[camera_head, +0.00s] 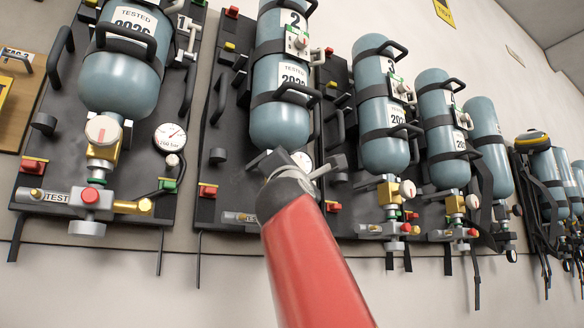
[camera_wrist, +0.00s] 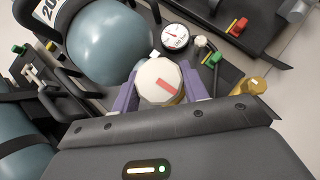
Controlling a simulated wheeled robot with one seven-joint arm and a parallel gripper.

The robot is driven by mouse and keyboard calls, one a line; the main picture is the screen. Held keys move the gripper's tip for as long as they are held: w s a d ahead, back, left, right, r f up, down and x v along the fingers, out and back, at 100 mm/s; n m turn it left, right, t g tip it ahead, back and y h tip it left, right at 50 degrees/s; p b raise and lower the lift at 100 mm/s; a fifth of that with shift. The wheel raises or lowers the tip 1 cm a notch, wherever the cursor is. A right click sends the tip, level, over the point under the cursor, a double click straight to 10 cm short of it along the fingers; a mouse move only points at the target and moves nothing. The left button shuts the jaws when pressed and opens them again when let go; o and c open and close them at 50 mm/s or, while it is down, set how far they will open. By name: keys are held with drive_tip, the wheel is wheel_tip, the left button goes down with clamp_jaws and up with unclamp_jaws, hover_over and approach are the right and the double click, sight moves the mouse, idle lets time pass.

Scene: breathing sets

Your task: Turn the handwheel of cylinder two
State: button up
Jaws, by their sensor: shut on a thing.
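The two purple fingers of my gripper (camera_wrist: 159,92) are shut on opposite sides of the handwheel. In the head view my gripper (camera_head: 290,172) and red arm cover the handwheel and most of the valve.
A pressure gauge (camera_wrist: 175,37) and a green fitting (camera_wrist: 212,60) sit close beside the handwheel. Another cylinder set (camera_head: 120,85) hangs to the left, and several more line the wall to the right. Black handles (camera_head: 222,95) stick out from the panels.

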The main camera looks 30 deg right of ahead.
drive_tip(key=shift+r+m+g, duration=0.1)
drive_tip(key=shift+m+g, duration=0.3)
drive_tip(key=shift+m, duration=0.3)
drive_tip(key=o, duration=1)
drive_tip(key=b+v, duration=0.4)
drive_tip(key=v, duration=0.4)
drive_tip(key=shift+h, duration=0.4)
drive_tip(key=shift+w, duration=0.1)
